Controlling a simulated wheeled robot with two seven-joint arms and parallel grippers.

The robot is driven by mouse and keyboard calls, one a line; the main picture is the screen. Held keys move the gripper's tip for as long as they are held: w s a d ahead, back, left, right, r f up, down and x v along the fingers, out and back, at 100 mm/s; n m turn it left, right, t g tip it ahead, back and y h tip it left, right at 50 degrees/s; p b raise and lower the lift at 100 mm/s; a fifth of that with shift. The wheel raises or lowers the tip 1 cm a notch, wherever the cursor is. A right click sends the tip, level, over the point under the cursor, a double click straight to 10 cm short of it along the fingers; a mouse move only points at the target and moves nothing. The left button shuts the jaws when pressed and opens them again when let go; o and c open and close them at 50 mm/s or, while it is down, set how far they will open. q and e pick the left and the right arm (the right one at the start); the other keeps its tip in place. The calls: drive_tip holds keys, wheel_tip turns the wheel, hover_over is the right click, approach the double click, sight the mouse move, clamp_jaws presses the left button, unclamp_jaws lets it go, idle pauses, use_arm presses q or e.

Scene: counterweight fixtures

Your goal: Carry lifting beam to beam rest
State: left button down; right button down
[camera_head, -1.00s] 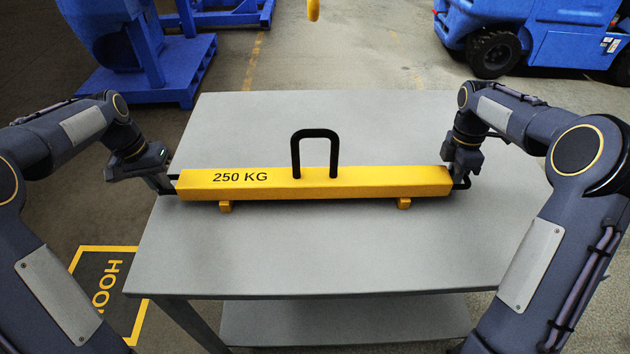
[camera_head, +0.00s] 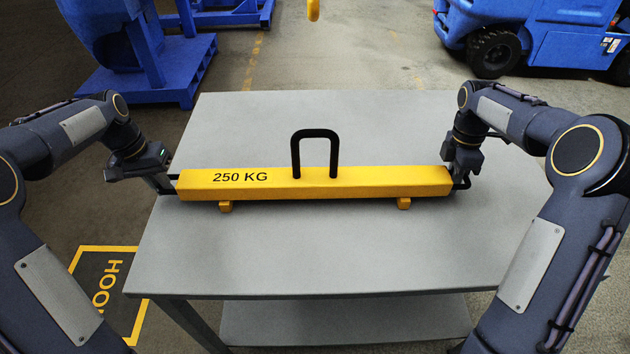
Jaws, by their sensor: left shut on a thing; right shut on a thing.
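The lifting beam (camera_head: 390,182) is a long yellow bar marked 250 KG with a black loop handle (camera_head: 315,135) on top. It lies level across the grey table (camera_head: 300,255). Two small yellow blocks (camera_head: 225,206) show under its front edge; I cannot tell whether they belong to the beam or support it. My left gripper (camera_head: 168,183) is shut on the beam's left end, at a dark end handle. My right gripper (camera_head: 460,178) is shut on the dark handle at its right end. I cannot clearly identify a separate beam rest.
The tabletop is otherwise clear. A yellow-framed floor marking (camera_head: 108,285) reading HOO lies at left. A blue machine on a pallet-like base (camera_head: 150,75) stands back left, and a blue forklift-like vehicle (camera_head: 540,40) back right. A yellow hook-like piece (camera_head: 313,10) hangs at top centre.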

use_arm(q)
drive_tip(key=shift+w+r, duration=0.1)
drive_tip(key=shift+r, duration=0.1)
use_arm(e)
drive_tip(key=shift+w+r, duration=0.1)
drive_tip(key=shift+r, duration=0.1)
